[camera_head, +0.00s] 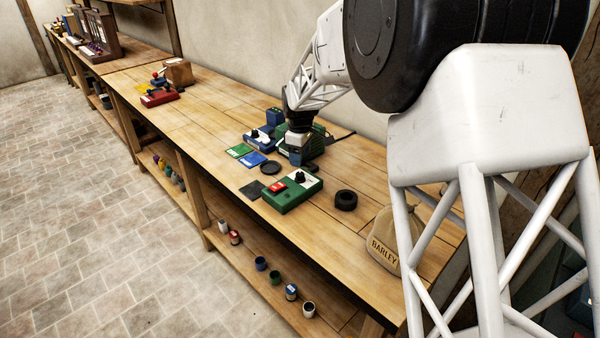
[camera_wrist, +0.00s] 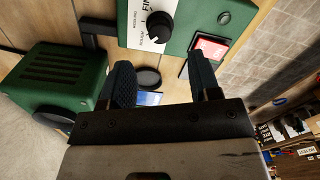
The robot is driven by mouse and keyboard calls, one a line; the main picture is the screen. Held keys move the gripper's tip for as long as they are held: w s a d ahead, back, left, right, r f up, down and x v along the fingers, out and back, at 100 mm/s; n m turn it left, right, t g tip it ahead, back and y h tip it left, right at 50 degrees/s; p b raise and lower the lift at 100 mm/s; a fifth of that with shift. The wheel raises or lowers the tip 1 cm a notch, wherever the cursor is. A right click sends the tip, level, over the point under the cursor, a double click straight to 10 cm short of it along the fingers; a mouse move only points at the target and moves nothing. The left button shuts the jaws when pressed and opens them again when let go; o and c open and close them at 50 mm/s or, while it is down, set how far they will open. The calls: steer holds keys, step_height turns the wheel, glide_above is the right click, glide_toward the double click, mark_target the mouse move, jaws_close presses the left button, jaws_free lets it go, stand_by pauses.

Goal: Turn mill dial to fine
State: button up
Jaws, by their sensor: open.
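The mill control is a green box (camera_head: 292,194) on the wooden bench, with a black dial (camera_head: 300,177) on a white plate and a red panel beside it. In the wrist view the dial (camera_wrist: 163,27) sits on the white plate (camera_wrist: 137,20), lettered "FIN" at the cut-off top edge; smaller lettering and the dial's exact setting are unclear. My gripper (camera_wrist: 163,68) is open and empty, its dark fingers apart. The dial lies beyond the fingertips, not between them. In the head view my gripper (camera_head: 297,157) is above the bench behind the green box.
A vented green machine (camera_wrist: 58,75) stands beside my gripper. A round black disc (camera_head: 271,168), blue card (camera_head: 251,159) and green card (camera_head: 239,150) lie near the control. A black ring (camera_head: 345,200) and barley sack (camera_head: 384,240) are to the right. The bench's front edge is close to the box.

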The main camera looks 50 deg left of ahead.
mark_target(300, 173)
steer(key=shift+f, duration=3.4)
steer(key=c, duration=0.9)
